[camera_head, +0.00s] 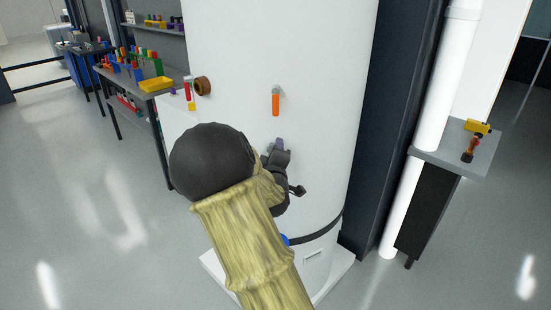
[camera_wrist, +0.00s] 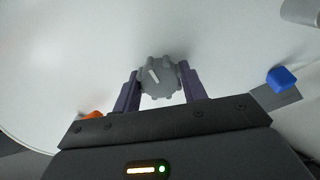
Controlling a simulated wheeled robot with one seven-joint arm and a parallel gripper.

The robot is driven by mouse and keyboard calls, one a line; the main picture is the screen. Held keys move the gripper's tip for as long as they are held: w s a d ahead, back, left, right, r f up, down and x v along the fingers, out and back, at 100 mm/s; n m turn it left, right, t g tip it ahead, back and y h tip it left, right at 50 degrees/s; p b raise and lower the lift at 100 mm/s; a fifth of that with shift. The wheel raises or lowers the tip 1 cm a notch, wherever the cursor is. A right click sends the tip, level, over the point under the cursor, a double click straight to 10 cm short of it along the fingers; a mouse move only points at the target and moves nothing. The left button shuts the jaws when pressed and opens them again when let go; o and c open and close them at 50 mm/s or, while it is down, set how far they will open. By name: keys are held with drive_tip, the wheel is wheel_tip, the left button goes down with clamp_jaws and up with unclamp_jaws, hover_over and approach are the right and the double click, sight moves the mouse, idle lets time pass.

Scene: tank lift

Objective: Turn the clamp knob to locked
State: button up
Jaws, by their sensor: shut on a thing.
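The clamp knob is a grey, lobed knob (camera_wrist: 160,80) with a pale pointer mark on its face, on the white tank. In the wrist view the mark points up and slightly left. My gripper (camera_wrist: 160,92) has one purple finger on each side of the knob and is shut on it. In the head view my gripper (camera_head: 278,146) meets the front of the white tank (camera_head: 300,60), below an orange handle (camera_head: 276,104). My dark wrist and arm hide most of the knob there. I see no locked marking.
A blue part (camera_wrist: 281,79) sits right of the knob in the wrist view. A brown round fitting (camera_head: 203,86) juts from the tank's left side. A grey side shelf (camera_head: 460,152) stands at right, a workbench (camera_head: 140,85) with coloured items at left. The floor left is clear.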

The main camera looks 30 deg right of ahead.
drive_tip(key=m+b, duration=0.2)
drive_tip(key=m, duration=0.1)
drive_tip(key=m+b, duration=0.1)
drive_tip(key=shift+f+m, duration=0.25)
drive_tip(key=shift+m, duration=0.05)
drive_tip(key=m+b, duration=0.3)
drive_tip(key=shift+m+b, duration=0.35)
drive_tip(key=shift+m, duration=0.05)
drive_tip(key=m+b, duration=0.4)
drive_tip(key=shift+f, duration=0.1)
drive_tip(key=shift+m+b, duration=1.65)
drive_tip(key=shift+m, duration=0.45)
drive_tip(key=o, duration=1)
drive_tip(key=shift+r, duration=0.2)
drive_tip(key=shift+s+r, duration=0.1)
